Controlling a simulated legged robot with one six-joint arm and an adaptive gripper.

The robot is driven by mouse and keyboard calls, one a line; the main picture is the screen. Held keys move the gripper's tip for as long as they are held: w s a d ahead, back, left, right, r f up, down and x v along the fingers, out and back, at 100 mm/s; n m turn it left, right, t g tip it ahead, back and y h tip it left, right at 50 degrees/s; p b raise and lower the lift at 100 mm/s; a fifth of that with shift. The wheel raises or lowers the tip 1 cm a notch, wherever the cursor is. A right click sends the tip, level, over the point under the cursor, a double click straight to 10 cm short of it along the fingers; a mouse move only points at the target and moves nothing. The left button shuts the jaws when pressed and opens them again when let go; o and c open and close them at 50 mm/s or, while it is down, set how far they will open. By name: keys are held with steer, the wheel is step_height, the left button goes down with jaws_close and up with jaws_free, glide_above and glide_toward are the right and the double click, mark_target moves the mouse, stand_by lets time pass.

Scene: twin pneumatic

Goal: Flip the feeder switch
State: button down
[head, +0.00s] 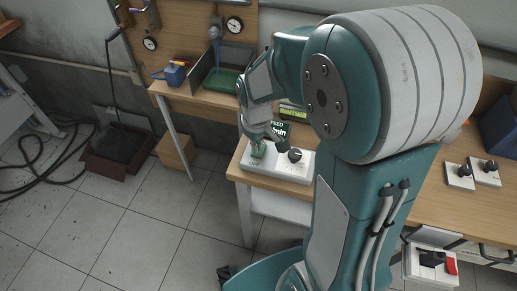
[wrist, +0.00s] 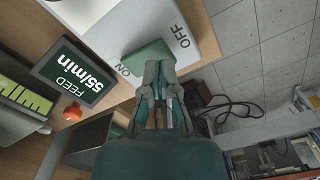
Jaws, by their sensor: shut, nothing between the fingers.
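The feeder switch is a green rocker (wrist: 146,58) on a white box (wrist: 205,18) marked ON and OFF in the wrist view. In the head view the white box (head: 290,172) sits at the bench corner, with the green rocker (head: 258,150) at its left and a black knob (head: 295,155) to its right. My gripper (wrist: 160,68) is shut and empty, its fingertips at the rocker and covering part of it. I cannot tell whether they touch. In the head view my gripper (head: 262,138) is just above the rocker. A display (wrist: 70,77) beside the box reads FEED 55/min.
An orange knob (wrist: 72,112) is near the display. More black knobs (head: 463,171) are on the right. Tiled floor (head: 130,235) is open at the left.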

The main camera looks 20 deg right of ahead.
steer(key=shift+f, duration=0.8)
stand_by(0.4)
steer(key=shift+r, duration=3.55)
steer(key=s+r+m+t, duration=0.4)
steer(key=s+r, duration=0.7)
steer(key=s, duration=0.3)
steer(key=shift+m+t, duration=0.4)
steer(key=shift+t, duration=0.4)
steer(key=shift+s, duration=0.1)
